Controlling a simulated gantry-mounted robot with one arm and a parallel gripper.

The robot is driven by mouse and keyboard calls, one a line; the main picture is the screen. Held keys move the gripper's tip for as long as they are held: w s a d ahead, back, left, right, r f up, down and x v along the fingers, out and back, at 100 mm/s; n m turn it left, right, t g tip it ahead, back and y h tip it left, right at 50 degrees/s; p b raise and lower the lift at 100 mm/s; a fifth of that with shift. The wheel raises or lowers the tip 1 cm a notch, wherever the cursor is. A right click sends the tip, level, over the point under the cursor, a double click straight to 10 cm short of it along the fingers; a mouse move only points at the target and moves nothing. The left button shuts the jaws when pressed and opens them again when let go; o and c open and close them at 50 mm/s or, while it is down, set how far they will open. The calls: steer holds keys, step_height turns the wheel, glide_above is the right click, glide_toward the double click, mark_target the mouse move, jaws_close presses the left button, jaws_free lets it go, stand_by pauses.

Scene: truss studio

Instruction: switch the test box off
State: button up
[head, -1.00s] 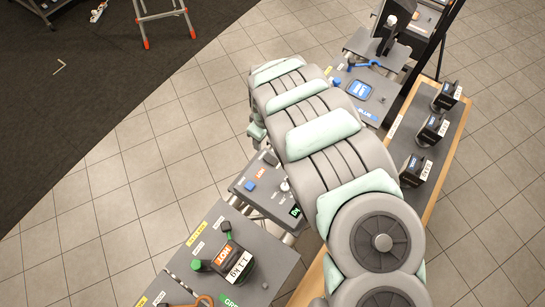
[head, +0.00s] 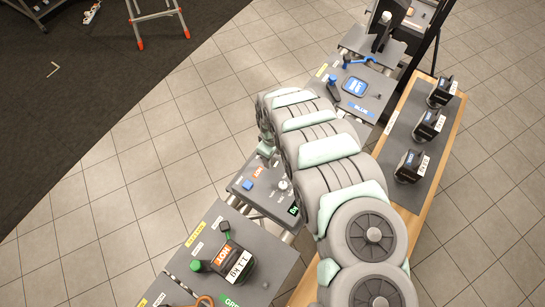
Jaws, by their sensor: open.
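A small grey panel (head: 239,187) stands left of my arm, in the gap between the larger stations. My gripper's jaws are hidden behind the arm.
A blue-labelled station (head: 345,103) lies behind my arm. A wood-edged shelf (head: 447,142) with black weights stands at right. Tiled floor (head: 150,190) is clear at left.

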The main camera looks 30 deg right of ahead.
steer(key=shift+f, duration=0.8)
steer(key=shift+c, duration=0.2)
jaws_close()
